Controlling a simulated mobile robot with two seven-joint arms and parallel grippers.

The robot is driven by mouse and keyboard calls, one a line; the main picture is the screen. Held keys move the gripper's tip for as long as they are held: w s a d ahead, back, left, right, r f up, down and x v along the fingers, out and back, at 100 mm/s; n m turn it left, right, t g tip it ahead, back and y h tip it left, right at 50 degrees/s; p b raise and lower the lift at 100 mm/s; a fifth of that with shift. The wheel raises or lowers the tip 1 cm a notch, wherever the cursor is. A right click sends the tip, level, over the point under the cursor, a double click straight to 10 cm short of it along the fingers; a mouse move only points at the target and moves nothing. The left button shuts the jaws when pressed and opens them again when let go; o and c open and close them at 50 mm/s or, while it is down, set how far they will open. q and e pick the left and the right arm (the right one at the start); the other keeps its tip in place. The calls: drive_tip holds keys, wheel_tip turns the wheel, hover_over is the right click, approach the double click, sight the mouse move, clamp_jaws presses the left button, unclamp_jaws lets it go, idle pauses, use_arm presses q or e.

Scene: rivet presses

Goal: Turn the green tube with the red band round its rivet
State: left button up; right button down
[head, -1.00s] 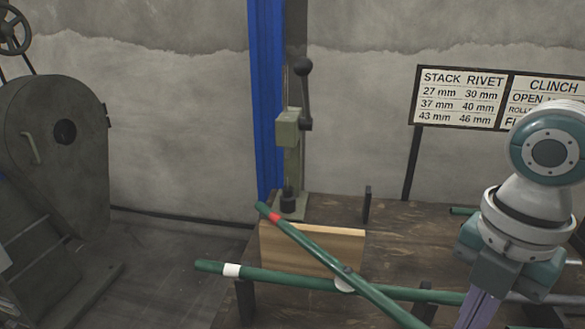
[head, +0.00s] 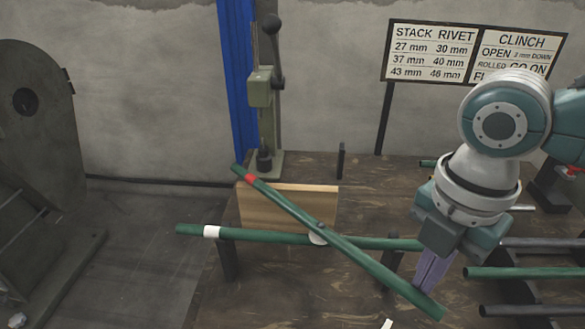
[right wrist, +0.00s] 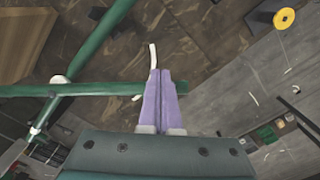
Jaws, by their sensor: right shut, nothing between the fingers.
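The green tube with the red band (head: 290,209) lies slanting from the upper left, where its red band is, to the lower right. It crosses over a green tube with a white band (head: 270,236) at the rivet (head: 319,228), with a white disc at the crossing. My right gripper (head: 421,290) is shut and empty, fingers pointing down at the near end of the red-banded tube. In the right wrist view the closed fingers (right wrist: 160,74) overlap that tube (right wrist: 105,89) near its end; I cannot tell whether they touch it. My left gripper is out of view.
A wooden board (head: 300,203) stands behind the crossing. A green rivet press (head: 261,90) on a blue column stands at the back. More tubes (head: 525,272) lie on supports at the right. A dark post (head: 341,161) stands behind the board.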

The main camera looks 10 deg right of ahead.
sight(415, 294)
drive_tip(key=shift+s+a+r+m+p, duration=0.1)
drive_tip(key=shift+s+a+m+p, duration=0.6)
drive_tip(key=shift+p, duration=0.45)
drive_tip(key=shift+s+a+p, duration=0.1)
drive_tip(key=shift+a+p, duration=0.25)
drive_tip(key=shift+a, duration=0.05)
drive_tip(key=shift+m, duration=0.3)
drive_tip(key=shift+s+a, duration=0.1)
drive_tip(key=shift+a, duration=0.1)
